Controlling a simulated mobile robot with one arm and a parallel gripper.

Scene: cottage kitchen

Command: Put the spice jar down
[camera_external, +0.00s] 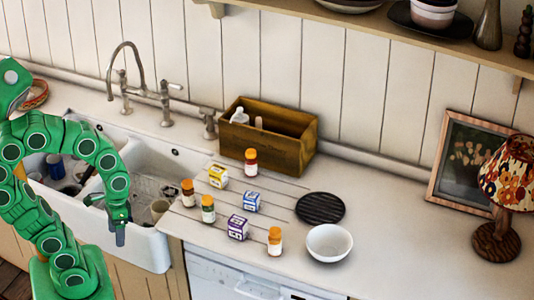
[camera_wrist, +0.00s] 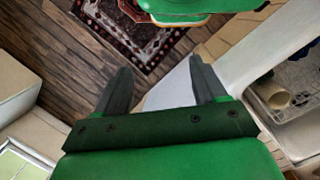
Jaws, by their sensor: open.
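Several spice jars with orange lids stand upright on the counter right of the sink. One spice jar (camera_external: 251,163) is near the wooden box, a dark one (camera_external: 188,193) is near the sink edge, a green one (camera_external: 208,209) is beside it, and an orange-white one (camera_external: 275,241) is near the front edge. Which one the task means I cannot tell. My gripper (camera_external: 118,230) hangs pointing down by the sink's front, left of the jars and apart from them. In the wrist view my gripper (camera_wrist: 161,72) is open and empty.
Small yellow (camera_external: 218,176), blue (camera_external: 252,201) and purple (camera_external: 237,228) boxes stand among the jars. A white bowl (camera_external: 329,243), black round trivet (camera_external: 320,208), wooden box (camera_external: 282,149) and lamp (camera_external: 506,185) are also on the counter. The sink (camera_external: 147,242) holds dishes. Counter right of the bowl is clear.

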